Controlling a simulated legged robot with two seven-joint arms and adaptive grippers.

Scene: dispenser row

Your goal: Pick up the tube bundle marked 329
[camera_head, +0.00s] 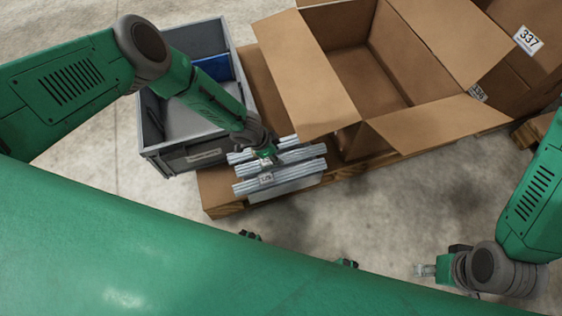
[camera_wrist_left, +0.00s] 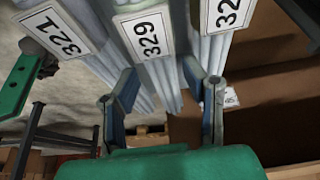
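The tube bundle marked 329 (camera_wrist_left: 155,50) is a set of pale grey tubes with a white label, in the middle of the left wrist view. A bundle marked 321 (camera_wrist_left: 65,35) is left of it, and one with a partly cut-off label starting 32 (camera_wrist_left: 226,18) is right of it. In the head view the stacked grey bundles (camera_head: 300,169) lie beside the cardboard box. My left gripper (camera_head: 262,158) is at these bundles; in its wrist view its fingers (camera_wrist_left: 160,95) are spread on either side of the 329 bundle. My right gripper (camera_head: 424,270) is low right, away from the bundles; its finger gap is unclear.
A grey crate (camera_head: 190,157) with something blue inside stands left of the bundles. An open cardboard box (camera_head: 295,75) is right of them, on a wooden pallet (camera_head: 226,208). A box marked 337 (camera_head: 535,65) is far right. Bare floor (camera_head: 400,200) is in front.

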